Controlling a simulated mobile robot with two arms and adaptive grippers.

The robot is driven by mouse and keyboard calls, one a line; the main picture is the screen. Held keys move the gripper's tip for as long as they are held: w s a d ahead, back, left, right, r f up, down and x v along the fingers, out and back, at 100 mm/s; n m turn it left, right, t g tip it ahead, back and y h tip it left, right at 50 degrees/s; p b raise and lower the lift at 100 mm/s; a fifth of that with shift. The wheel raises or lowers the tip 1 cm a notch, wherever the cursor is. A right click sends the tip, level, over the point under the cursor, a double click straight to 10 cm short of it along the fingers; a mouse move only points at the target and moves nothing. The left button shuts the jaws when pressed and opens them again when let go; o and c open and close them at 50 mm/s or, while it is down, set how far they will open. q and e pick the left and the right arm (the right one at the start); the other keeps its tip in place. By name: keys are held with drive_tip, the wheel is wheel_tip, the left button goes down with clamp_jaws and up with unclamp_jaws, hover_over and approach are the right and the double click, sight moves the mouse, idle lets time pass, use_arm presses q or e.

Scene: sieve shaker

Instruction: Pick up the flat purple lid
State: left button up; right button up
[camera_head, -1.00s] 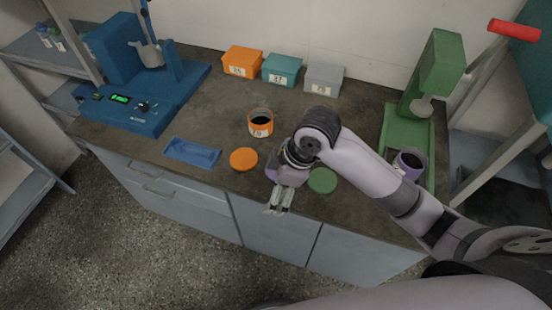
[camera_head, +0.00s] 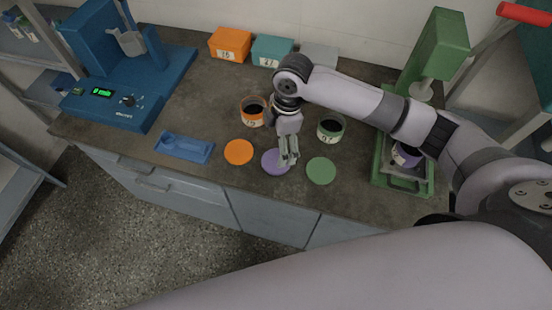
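The flat purple lid (camera_head: 270,164) lies on the dark worktop near its front edge, between the orange lid and the green lid. My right gripper (camera_head: 288,163) comes in from the right and points down, with its fingertips over the lid's right part and hiding some of it. The fingers look close together, but I cannot tell whether they are apart or whether they touch the lid. My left gripper is not in view.
The orange lid (camera_head: 239,152) and green lid (camera_head: 321,171) flank the purple one. An orange jar (camera_head: 251,119) and a green jar (camera_head: 331,135) stand behind. A blue tray (camera_head: 184,147) and blue machine (camera_head: 118,80) are left. A purple jar (camera_head: 405,157) sits on the green device (camera_head: 441,58).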

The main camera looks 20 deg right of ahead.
sight(276, 161)
wheel_tip(276, 161, down, 2)
drive_tip(key=shift+a+f, duration=0.15)
drive_tip(key=shift+f, duration=0.05)
drive_tip(key=f, duration=0.2)
drive_tip(key=f+p, duration=0.1)
drive_tip(key=f, duration=0.1)
drive_tip(key=shift+s+a+f+p, duration=0.1)
drive_tip(key=shift+s+f+p, duration=0.1)
drive_tip(key=shift+p, duration=0.1)
drive_tip(key=shift+f, duration=0.4)
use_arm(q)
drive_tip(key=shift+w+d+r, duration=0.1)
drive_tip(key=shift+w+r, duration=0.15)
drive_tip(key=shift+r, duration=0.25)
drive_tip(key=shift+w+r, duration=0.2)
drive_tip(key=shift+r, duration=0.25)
use_arm(e)
drive_tip(key=c, duration=0.9)
